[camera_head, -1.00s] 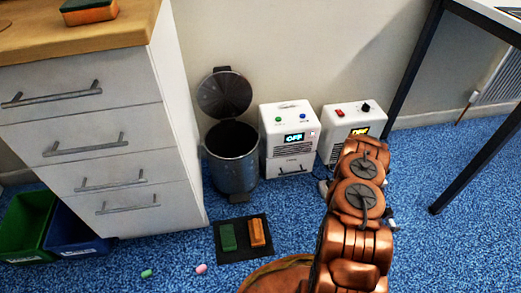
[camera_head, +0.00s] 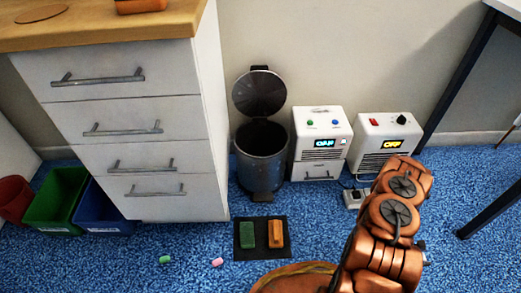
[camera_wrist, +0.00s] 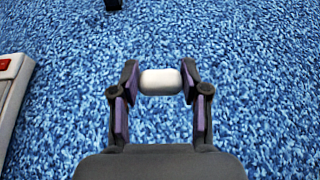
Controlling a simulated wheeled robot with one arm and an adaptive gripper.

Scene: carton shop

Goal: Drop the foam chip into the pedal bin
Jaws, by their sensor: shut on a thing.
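The pedal bin (camera_head: 261,172) is a dark metal cylinder on the blue carpet, right of the drawer cabinet. Its round lid (camera_head: 259,94) is up and its mouth is open. In the wrist view my gripper (camera_wrist: 160,83) is shut on a white foam chip (camera_wrist: 160,82), held between the two fingertips above the carpet. In the head view my copper-coloured arm is at the lower right, right of the bin; the gripper and the held chip do not show there.
A drawer cabinet (camera_head: 120,125) stands left of the bin, and two white machines (camera_head: 320,145) (camera_head: 388,140) stand right. A black mat (camera_head: 260,250) with green and orange blocks lies in front. Green (camera_head: 165,260) and pink (camera_head: 217,262) chips lie on the carpet. Bins stand at far left.

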